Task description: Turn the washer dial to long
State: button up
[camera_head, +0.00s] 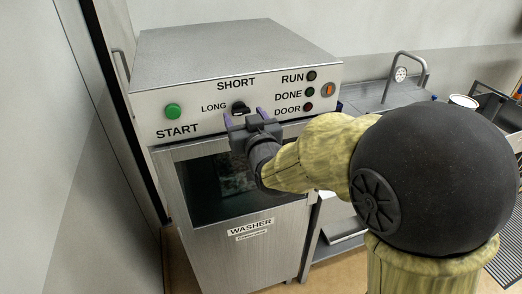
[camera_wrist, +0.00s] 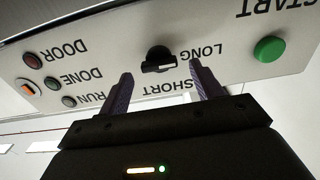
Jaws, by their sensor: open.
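The washer (camera_head: 234,225) has a silver front panel with a black dial (camera_head: 239,106), SHORT printed above it and LONG to its left. In the wrist view the panel is upside down; the dial (camera_wrist: 158,59) is black with a pale strip on its near edge. I cannot tell which label it points to. My gripper (camera_head: 245,114) is open in front of the panel, just below and right of the dial. In the wrist view my gripper (camera_wrist: 162,72) has its purple fingers on either side of the dial, with visible gaps; nothing is held.
A green START button (camera_head: 173,111) sits left of the dial. RUN, DONE and DOOR lamps (camera_head: 309,92) and an orange switch (camera_head: 328,90) sit to the right. A metal counter with a tap (camera_head: 404,65) stands right of the washer.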

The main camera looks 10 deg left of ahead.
jog(key=b+v, duration=0.4)
jog(key=v, duration=1.1)
jog(key=shift+d+b, duration=0.15)
jog(key=shift+b, duration=0.25)
jog(key=w+d+f+m+g+h, duration=0.3)
jog(key=d+f+g+h, duration=0.3)
jog(key=d+f, duration=0.9)
jog(key=s+d+f+m+g+h, duration=0.3)
jog(key=s+d+f+g, duration=0.3)
jog(key=s+d+f, duration=0.2)
notch_tip(320, 180, down, 3)
jog(key=shift+d+r+g, duration=0.1)
jog(key=shift+d+g, duration=0.3)
jog(key=shift+d, duration=0.25)
